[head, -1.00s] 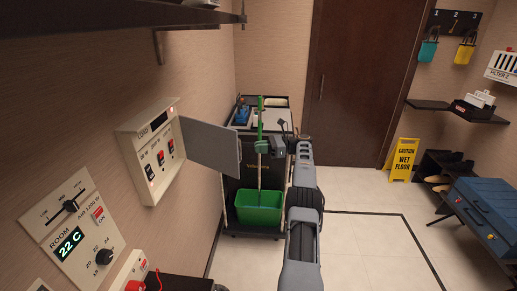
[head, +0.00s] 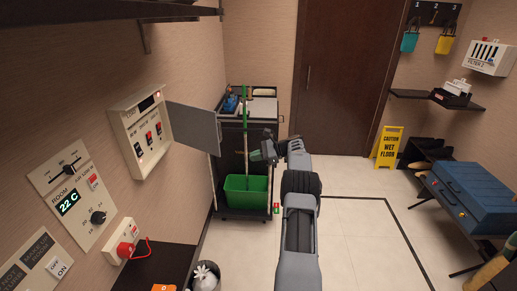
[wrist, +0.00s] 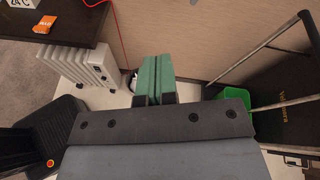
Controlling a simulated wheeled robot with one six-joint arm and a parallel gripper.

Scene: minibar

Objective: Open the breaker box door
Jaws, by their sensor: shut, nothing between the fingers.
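The cleaning cart (head: 260,105) with a green bucket (head: 247,197) stands beyond the door. A room thermostat (head: 75,205) is on the left wall. A white heater (wrist: 80,67) shows in the wrist view. A yellow wet-floor sign (head: 388,147) stands at the right; floor between is clear.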

